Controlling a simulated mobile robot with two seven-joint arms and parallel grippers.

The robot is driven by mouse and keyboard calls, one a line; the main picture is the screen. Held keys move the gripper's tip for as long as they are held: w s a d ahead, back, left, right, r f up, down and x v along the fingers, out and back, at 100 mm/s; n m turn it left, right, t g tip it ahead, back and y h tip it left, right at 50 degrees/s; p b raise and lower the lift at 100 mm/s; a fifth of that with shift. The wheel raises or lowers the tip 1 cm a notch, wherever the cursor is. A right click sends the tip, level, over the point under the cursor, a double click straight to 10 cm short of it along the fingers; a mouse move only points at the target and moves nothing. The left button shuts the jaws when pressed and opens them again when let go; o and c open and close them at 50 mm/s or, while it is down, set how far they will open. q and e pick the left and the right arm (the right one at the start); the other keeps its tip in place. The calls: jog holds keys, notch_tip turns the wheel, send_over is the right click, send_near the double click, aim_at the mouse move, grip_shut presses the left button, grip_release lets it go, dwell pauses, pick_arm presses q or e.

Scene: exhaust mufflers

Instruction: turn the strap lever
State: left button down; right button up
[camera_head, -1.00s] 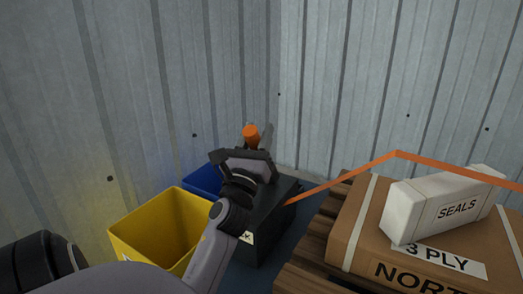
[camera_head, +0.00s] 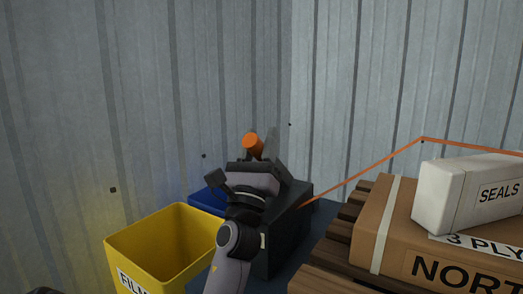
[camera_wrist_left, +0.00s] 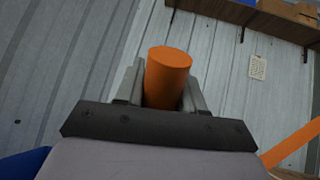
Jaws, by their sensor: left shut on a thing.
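The strap lever shows as an orange cylindrical end (camera_head: 252,141) in the head view, above the dark box in the corner. It also shows in the left wrist view (camera_wrist_left: 168,70). My left gripper (camera_head: 258,148) is shut on this orange piece, with a grey finger on each side of it. The lower part of the lever is hidden behind my gripper. An orange strap (camera_head: 365,172) runs from beside the dark box up to the right and over the carton.
A yellow bin (camera_head: 150,245) stands at left, with a blue bin (camera_head: 208,199) behind it. The black box (camera_head: 290,225) stands below my gripper. On the right, a wooden pallet (camera_head: 335,255) bears a brown carton (camera_head: 395,215) and a white SEALS box (camera_head: 455,195). Corrugated walls close the corner.

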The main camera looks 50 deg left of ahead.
dwell(0.5)
pick_arm(q)
jog(key=c, duration=0.8)
grip_release()
jog(key=shift+s+f, duration=0.1)
jog(key=shift+f, duration=0.05)
